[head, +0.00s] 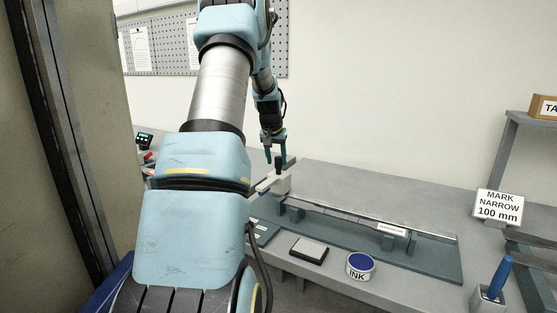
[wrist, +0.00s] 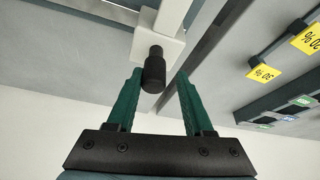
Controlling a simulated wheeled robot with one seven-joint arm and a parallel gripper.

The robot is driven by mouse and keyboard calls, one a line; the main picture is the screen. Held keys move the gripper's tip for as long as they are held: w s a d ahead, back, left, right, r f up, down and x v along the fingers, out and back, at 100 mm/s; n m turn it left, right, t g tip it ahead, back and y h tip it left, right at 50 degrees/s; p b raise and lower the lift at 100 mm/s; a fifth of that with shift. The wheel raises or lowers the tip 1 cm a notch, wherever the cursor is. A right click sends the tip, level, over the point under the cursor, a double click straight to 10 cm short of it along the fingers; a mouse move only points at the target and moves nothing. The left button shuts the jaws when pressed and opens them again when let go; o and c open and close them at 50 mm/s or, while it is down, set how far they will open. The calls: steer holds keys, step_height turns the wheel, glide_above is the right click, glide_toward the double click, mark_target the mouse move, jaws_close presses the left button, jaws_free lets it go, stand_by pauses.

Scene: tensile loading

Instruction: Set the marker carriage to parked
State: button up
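The marker carriage (head: 277,183) is a white block with a black knob on top, at the left end of a long metal rail (head: 350,216) on a green base. In the wrist view, the black knob (wrist: 154,72) stands out from the carriage's white plate (wrist: 173,47). My gripper (head: 275,156) is at the knob, above the carriage. It is open: its two green fingers (wrist: 159,74) show on either side of the knob, with gaps visible. I cannot tell whether the knob lies fully between the fingertips.
A label (head: 392,229) sits along the rail. An ink tin (head: 360,265), a stamp pad (head: 309,250) and a blue-handled stamp (head: 494,284) are near the bench's front. A "MARK NARROW 100 mm" sign (head: 498,205) stands at right. Yellow percent tags (wrist: 264,73) show in the wrist view.

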mark_target(274, 179)
steer(key=shift+o, duration=1.3)
steer(key=shift+d, duration=0.1)
steer(key=b+v, duration=0.3)
steer(key=v, duration=0.7)
steer(key=shift+r, duration=0.4)
steer(key=shift+s, duration=0.1)
steer(key=s+f+g, duration=0.1)
steer(key=s+f, duration=0.3)
steer(key=s, duration=0.7)
steer(key=s+d+f+g, duration=0.1)
steer(key=s+f, duration=0.4)
steer(key=s, duration=0.6)
steer(key=s+d+f+g, duration=0.1)
steer(key=s+f, duration=0.3)
steer(key=s, duration=0.7)
steer(key=shift+s+f+n+y, duration=0.3)
steer(key=shift+f+n, duration=0.05)
steer(key=shift+n, duration=0.05)
